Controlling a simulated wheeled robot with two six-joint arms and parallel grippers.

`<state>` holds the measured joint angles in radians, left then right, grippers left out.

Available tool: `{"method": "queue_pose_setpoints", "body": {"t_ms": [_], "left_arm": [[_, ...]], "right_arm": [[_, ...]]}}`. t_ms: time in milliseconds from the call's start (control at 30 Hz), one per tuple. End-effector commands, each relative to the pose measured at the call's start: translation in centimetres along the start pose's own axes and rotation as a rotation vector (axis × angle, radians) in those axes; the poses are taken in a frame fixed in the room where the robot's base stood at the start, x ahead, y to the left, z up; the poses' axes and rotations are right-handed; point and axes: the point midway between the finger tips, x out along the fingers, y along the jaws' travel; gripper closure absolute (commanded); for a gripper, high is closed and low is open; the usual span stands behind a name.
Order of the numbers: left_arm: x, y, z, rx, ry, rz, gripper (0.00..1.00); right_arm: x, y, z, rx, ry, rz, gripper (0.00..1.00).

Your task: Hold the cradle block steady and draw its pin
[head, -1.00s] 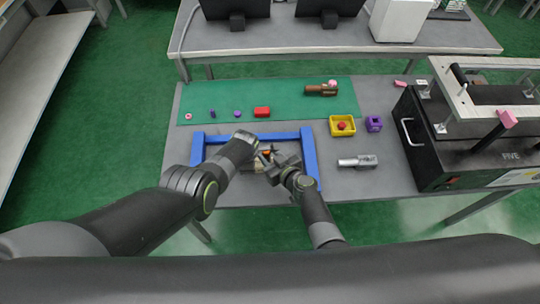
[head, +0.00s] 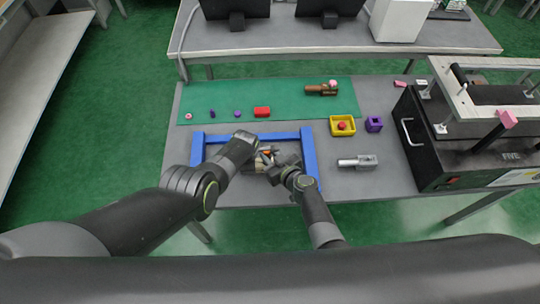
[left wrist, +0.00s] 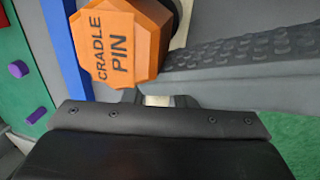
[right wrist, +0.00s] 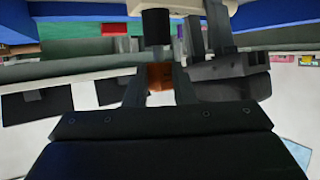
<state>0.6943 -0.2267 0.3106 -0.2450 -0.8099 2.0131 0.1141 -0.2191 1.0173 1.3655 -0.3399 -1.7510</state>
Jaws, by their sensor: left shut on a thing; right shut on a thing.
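The pin has an orange many-sided head (left wrist: 125,45) lettered "CRADLE PIN", large in the left wrist view. It shows as a small orange patch in the head view (head: 268,152) and between the jaws in the right wrist view (right wrist: 160,78). The pale cradle block (head: 254,169) is mostly hidden by my arms; a pale bit (left wrist: 157,100) shows between the left jaws. My left gripper (head: 258,157) is shut on the block. My right gripper (head: 271,162) is shut on the orange pin head.
A blue frame (head: 310,155) surrounds the work spot at the back and sides. A grey metal part (head: 360,162), a yellow bin (head: 342,133) and a purple block (head: 374,124) lie to the right. A black machine (head: 460,150) stands farther right. A green mat (head: 285,100) lies behind.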

Motion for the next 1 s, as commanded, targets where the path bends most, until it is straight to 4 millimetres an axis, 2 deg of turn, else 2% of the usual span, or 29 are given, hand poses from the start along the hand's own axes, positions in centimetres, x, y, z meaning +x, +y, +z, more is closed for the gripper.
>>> {"method": "queue_pose_setpoints", "body": {"t_ms": [1000], "left_arm": [[0.02, 0.04, -0.12, 0.000, 0.002, 0.001, 1.00]], "right_arm": [[-0.39, -0.06, -0.99, 0.000, 0.000, -0.001, 1.00]]}}
